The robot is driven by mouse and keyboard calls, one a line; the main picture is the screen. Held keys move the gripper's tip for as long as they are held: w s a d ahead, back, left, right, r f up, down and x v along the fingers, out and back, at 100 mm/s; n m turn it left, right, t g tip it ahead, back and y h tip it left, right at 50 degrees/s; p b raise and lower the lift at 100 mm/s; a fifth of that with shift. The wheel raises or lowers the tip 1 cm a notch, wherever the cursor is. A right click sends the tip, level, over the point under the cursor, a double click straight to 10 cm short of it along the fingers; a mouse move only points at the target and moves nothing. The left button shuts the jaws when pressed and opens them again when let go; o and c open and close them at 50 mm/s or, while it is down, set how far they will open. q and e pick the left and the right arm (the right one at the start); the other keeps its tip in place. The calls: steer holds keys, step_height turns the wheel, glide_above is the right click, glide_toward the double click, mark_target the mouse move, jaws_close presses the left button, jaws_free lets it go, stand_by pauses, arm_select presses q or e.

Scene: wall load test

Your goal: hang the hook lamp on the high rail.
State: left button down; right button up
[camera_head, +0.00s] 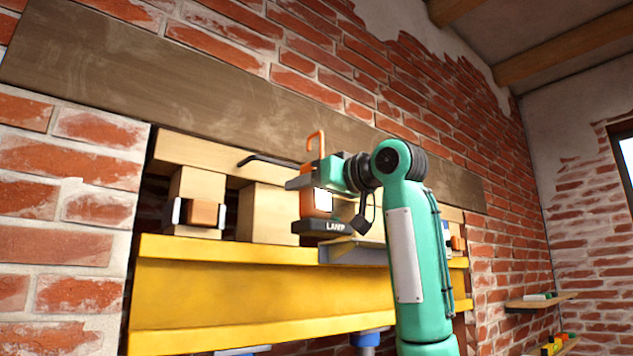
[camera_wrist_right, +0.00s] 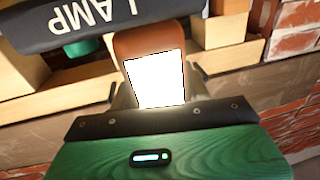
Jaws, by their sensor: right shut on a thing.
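The hook lamp (camera_head: 316,203) is orange, with a lit white panel, an open orange hook on top and a dark base marked LAMP. My right gripper (camera_head: 304,184) is shut on its body and holds it upright in front of the wall. In the right wrist view the lamp (camera_wrist_right: 155,78) sits between the fingers, with its dark base at the upper left. A thin dark rod (camera_head: 268,159), possibly the high rail, runs along the upper timber and passes behind the lamp; its right part is hidden. The hook appears apart from it. My left gripper is out of view.
A yellow beam (camera_head: 215,290) crosses below, with wooden blocks (camera_head: 262,212) between it and an upper timber (camera_head: 180,150). A wide brown board (camera_head: 160,70) lies along the brick wall above. A small shelf (camera_head: 540,302) is at the right. The space above the hook looks free.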

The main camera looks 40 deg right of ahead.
steer(key=shift+w, duration=0.3)
steer(key=shift+w, duration=0.15)
stand_by(0.3)
steer(key=shift+x, duration=1.4)
steer(key=shift+w+d+r, duration=0.15)
steer(key=shift+w, duration=0.05)
steer(key=shift+d+x, duration=0.2)
steer(key=shift+x, duration=0.7)
steer(key=shift+d+x, duration=0.2)
steer(key=shift+x, duration=0.75)
steer(key=shift+w+a, duration=0.1)
steer(key=shift+a, duration=0.05)
steer(key=shift+f+b, duration=1.15)
steer(key=shift+f, duration=0.35)
